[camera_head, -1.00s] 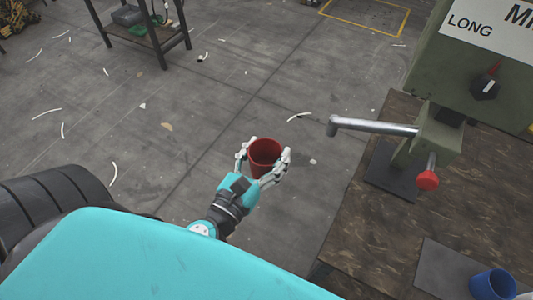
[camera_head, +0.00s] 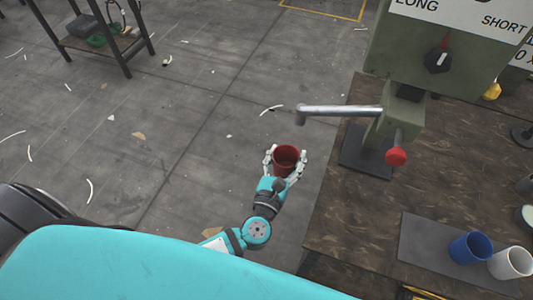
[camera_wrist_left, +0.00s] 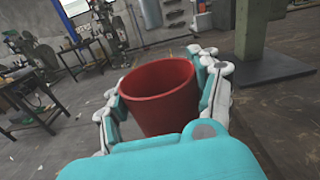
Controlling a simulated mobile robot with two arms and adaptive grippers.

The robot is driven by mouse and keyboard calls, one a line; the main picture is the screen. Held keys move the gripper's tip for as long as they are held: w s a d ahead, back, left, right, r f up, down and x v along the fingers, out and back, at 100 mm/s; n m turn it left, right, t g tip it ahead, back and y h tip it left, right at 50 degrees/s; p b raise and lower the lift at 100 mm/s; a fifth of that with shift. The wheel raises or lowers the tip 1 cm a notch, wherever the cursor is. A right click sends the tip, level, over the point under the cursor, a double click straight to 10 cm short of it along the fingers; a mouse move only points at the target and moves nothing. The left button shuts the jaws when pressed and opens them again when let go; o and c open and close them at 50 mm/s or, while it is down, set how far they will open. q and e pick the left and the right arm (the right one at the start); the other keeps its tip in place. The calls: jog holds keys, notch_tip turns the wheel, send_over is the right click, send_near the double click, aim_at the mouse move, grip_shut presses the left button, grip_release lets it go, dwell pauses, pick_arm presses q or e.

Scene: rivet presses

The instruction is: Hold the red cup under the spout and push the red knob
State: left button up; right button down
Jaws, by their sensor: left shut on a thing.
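The red cup (camera_head: 286,159) is upright and open at the top, held by my left gripper (camera_head: 285,163), which is shut around its sides. The cup fills the middle of the left wrist view (camera_wrist_left: 160,95) between the fingers (camera_wrist_left: 162,100). In the head view the cup is left of the workbench edge, over the floor. The metal spout (camera_head: 340,110) reaches out left from the green press; its tip appears above and slightly right of the cup, apart from it. The red knob (camera_head: 396,157) is on the press, right of the cup, with nothing touching it. My right gripper is out of view.
The green press (camera_head: 405,55) stands on the brown workbench (camera_head: 345,220) at right. A dark mat (camera_head: 420,250) there bears a blue cup (camera_head: 470,247) and a white cup (camera_head: 510,262). A dark table (camera_head: 105,45) stands at the far left.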

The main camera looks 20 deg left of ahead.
pick_arm(q)
jog(key=shift+w+d+f, duration=0.15)
jog(key=shift+w+d, duration=0.05)
jog(key=shift+w, duration=0.2)
jog(key=w+r, duration=0.1)
jog(key=w, duration=0.7)
jog(key=shift+w, duration=0.25)
dwell(0.6)
